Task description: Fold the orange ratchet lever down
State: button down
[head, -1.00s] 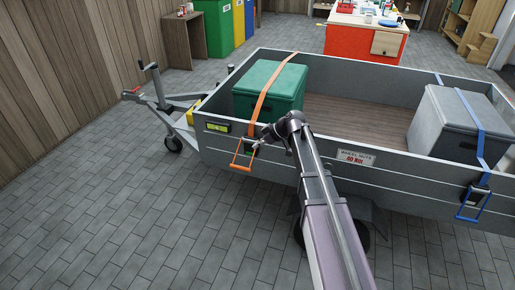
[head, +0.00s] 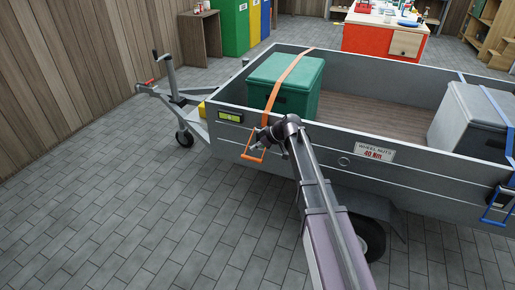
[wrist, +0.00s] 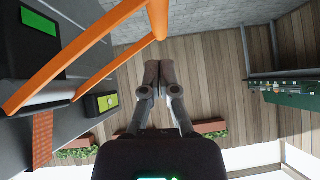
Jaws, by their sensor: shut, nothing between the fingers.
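The orange ratchet lever (head: 252,157) sticks out and down from the near side wall of the grey trailer, below the orange strap (head: 286,77) over the green box (head: 310,88). In the wrist view the lever (wrist: 157,18) is a large orange loop across the upper left, beside a dark ratchet body (wrist: 25,62) with a green label. My gripper (head: 262,139) is close to the lever on its right in the head view. In the wrist view my gripper (wrist: 152,70) is shut and empty, its fingertips apart from the loop. The ratchet is partly hidden in the head view.
The trailer wall (head: 330,145) runs right behind my arm. A grey box (head: 458,125) with a blue strap and blue lever (head: 495,208) is at the right. A yellow-green label (head: 230,116) sits left of the ratchet. The floor at the front left is clear.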

jog(key=shift+s+f+b, duration=0.1)
jog(key=shift+f+b, duration=0.95)
jog(key=shift+f, duration=0.25)
jog(key=shift+d+f, duration=0.2)
jog(key=shift+d, duration=0.05)
jog(key=shift+a, duration=0.1)
